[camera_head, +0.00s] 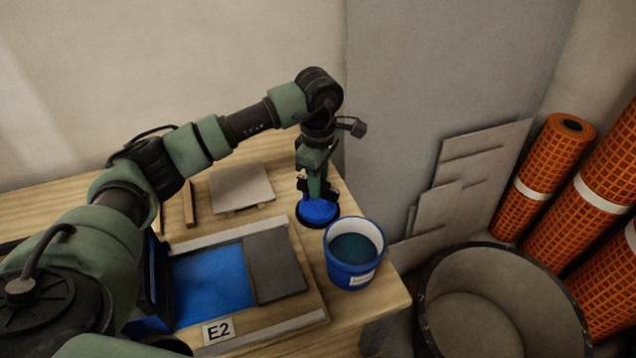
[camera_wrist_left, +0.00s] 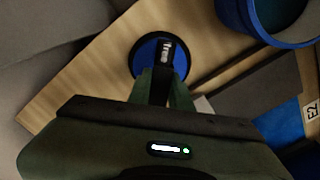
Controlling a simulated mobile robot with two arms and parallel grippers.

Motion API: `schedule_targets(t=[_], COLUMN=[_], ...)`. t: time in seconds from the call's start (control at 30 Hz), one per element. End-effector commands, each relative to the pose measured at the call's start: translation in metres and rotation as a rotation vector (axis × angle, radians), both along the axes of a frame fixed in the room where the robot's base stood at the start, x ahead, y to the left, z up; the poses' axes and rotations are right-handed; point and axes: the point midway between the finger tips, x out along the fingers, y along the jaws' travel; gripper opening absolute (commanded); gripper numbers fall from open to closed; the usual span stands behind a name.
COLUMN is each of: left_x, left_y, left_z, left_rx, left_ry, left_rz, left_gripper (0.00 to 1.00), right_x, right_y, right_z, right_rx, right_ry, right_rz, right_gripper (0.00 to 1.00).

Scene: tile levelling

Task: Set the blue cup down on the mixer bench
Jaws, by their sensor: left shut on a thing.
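The blue cup (camera_head: 318,212) is a round blue suction disc with a dark rim and a dark handle. My left gripper (camera_head: 317,190) points down and is shut on that handle. In the left wrist view, the cup (camera_wrist_left: 150,52) is below the fingertips (camera_wrist_left: 164,82), with its labelled handle between them. The cup is over the wooden bench (camera_head: 372,312), near its back right edge and just behind the blue bucket. I cannot tell whether its underside touches the wood. My right gripper is out of view.
The blue bucket (camera_head: 352,262) stands close in front of the cup. A grey tile (camera_head: 241,187) lies to the left. A blue panel (camera_head: 213,280) with a dark tile (camera_head: 275,265) and an E2 label fills the middle. A large tub (camera_head: 500,310) stands right of the bench.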

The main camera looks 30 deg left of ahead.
Motion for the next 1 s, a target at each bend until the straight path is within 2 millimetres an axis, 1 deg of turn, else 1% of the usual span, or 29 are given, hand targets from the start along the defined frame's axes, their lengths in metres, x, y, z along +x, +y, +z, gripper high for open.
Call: schedule_targets(t=[0.1,0.13,0.17,0.2,0.5,0.63,0.77,0.83,1.0], left_x=[0.000,0.000,0.000,0.000,0.000,0.000,0.001,0.001,0.001], left_y=[0.000,0.000,0.000,0.000,0.000,0.000,0.000,0.000,0.000], left_z=[-0.001,-0.002,-0.002,-0.002,-0.001,0.003,0.026,0.042,0.079], left_rx=[-0.001,0.000,0.000,0.000,0.000,0.000,0.000,0.000,0.000], left_ry=[-0.002,0.000,0.000,0.000,0.000,-0.001,-0.005,-0.006,-0.005], left_rz=[0.000,0.000,0.000,0.000,0.000,0.000,0.000,0.001,0.000], left_gripper=[0.00,0.23,0.31,0.42,0.42,0.42,0.42,0.42,0.42], right_x=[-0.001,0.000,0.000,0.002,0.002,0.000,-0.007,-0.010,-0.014], right_y=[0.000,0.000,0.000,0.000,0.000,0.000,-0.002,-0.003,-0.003], right_z=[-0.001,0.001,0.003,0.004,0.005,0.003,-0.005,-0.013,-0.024], right_rx=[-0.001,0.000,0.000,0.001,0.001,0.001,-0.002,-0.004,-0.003], right_ry=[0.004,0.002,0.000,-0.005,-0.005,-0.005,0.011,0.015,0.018], right_rz=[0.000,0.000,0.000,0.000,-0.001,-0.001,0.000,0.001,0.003], right_gripper=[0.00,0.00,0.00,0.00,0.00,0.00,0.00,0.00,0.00])
